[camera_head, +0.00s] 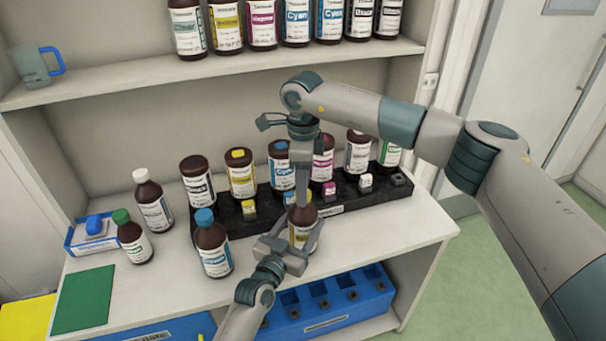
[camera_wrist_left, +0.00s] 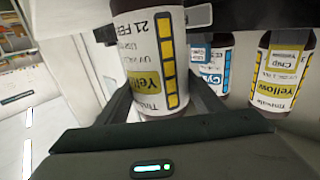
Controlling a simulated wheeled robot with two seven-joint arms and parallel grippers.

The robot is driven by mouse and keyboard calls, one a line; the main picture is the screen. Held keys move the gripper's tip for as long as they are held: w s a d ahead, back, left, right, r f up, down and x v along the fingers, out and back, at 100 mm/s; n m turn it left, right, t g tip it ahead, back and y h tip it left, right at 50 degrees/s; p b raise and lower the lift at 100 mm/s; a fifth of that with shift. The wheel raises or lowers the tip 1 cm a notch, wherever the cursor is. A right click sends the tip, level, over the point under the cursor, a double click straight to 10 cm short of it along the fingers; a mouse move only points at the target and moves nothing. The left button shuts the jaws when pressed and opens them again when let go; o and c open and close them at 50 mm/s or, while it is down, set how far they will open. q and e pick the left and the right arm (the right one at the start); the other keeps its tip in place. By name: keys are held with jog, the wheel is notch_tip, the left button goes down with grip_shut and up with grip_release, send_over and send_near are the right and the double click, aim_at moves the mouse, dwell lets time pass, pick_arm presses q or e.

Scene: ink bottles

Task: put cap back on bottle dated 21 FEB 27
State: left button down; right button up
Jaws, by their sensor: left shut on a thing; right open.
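A brown bottle with a yellow-banded label (camera_head: 302,236) is held upright at the shelf's front edge. In the left wrist view its label reads upside down, "21 FEB" and "Yellow" (camera_wrist_left: 150,62); the year is cut off. My left gripper (camera_head: 301,246) is shut around the bottle's body. My right gripper (camera_head: 302,200) points straight down over the bottle's top and is open. It hides the bottle's mouth, so I cannot tell whether a cap is on it. I cannot make out a loose cap for this bottle.
A black rack (camera_head: 235,222) with several bottles and small coloured blocks stands behind. A blue-capped bottle (camera_head: 212,245), green-capped bottle (camera_head: 133,238) and white-capped bottle (camera_head: 152,203) stand left. A blue tray (camera_head: 80,241) and green mat (camera_head: 84,300) lie farther left. A blue crate (camera_head: 325,322) sits below.

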jog(key=shift+f, duration=0.4)
jog(key=c, duration=1.1)
jog(key=shift+m, duration=0.8)
jog(key=o, duration=1.2)
jog(key=shift+c, duration=0.2)
jog(key=shift+r, duration=0.1)
